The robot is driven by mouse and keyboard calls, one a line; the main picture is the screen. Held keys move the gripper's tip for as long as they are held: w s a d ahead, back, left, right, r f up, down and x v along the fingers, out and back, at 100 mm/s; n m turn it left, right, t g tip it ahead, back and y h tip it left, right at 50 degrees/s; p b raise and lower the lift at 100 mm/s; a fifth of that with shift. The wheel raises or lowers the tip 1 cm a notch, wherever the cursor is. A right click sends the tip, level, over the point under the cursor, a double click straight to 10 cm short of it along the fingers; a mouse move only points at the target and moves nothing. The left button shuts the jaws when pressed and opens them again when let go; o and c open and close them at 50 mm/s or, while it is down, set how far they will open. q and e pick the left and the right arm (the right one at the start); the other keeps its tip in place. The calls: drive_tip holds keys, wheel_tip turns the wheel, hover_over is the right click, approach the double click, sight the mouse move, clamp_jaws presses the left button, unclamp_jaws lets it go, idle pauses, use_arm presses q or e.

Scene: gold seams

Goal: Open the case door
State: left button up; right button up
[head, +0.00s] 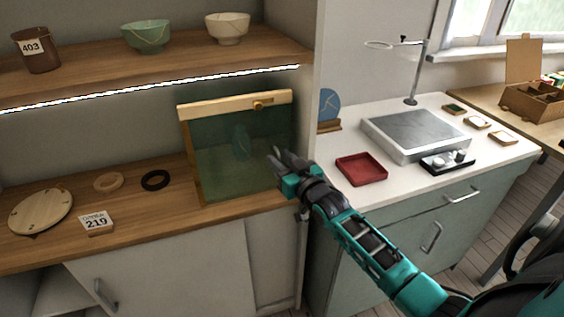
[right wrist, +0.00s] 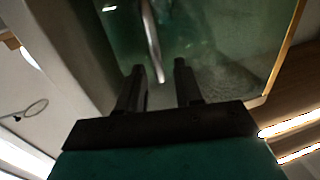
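The glass-fronted case (head: 215,165) stands on the wooden counter, with a pale wood top rail (head: 215,105) and a small round knob (head: 258,104) on the rail. Its greenish door looks closed; a blurry greenish shape shows behind the glass. My right gripper (head: 279,158) is at the case's right edge, in front of the glass. In the right wrist view the gripper (right wrist: 160,82) has its two fingers apart, pointing at the glass (right wrist: 210,40). A thin curved grey bar (right wrist: 152,45), perhaps a handle, reaches down between the fingertips; contact is unclear. My left gripper is out of view.
The cabinet's upright side wall (head: 312,100) is close to my right gripper. Bowls stand on the shelf above.

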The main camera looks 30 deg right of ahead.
clamp_jaws()
idle(0.3)
idle(0.4)
